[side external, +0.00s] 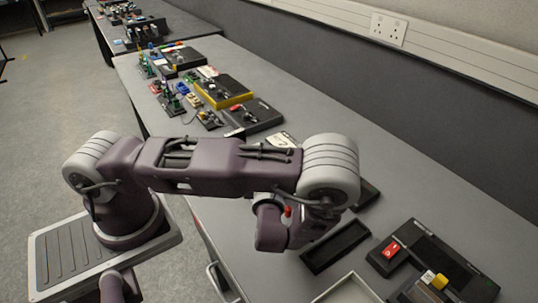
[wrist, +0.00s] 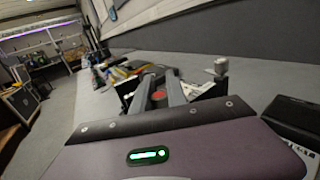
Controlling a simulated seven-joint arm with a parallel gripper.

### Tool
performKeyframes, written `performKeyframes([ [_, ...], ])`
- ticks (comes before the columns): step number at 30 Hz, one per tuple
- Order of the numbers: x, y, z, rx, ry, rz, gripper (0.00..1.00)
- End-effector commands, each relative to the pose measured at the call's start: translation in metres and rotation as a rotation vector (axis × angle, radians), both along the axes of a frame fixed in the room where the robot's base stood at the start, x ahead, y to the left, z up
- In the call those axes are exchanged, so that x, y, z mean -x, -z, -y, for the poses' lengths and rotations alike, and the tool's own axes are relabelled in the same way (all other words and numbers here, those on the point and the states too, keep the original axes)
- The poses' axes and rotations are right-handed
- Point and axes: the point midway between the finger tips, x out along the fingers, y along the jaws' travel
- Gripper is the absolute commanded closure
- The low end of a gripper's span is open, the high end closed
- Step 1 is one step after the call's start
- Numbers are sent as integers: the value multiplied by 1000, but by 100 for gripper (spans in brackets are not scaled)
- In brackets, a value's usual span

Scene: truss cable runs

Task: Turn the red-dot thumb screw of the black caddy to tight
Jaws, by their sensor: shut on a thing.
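My gripper (wrist: 160,76) shows in the wrist view as two dark fingers reaching forward over the table. Another red round part (wrist: 157,97) sits lower, between the fingers. Dark shapes lie around the fingertips, but I cannot make out the black caddy's outline or how far the screw is turned.
A grey knob on a post (wrist: 221,65) stands right of the fingers. In the side view, an empty black tray (side external: 336,246) and a black unit with a red switch (side external: 391,249) lie at the right. Several devices, including a yellow-edged box (side external: 223,92), crowd the table's far part.

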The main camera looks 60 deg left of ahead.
Motion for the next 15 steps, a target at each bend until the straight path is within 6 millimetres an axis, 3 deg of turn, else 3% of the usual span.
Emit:
performKeyframes([
  [2,0,0,0,-1,0,0,100],
  [3,0,0,0,-1,0,0,74],
  [6,0,0,0,-1,0,0,60],
  [15,2,0,3,0,2,0,60],
])
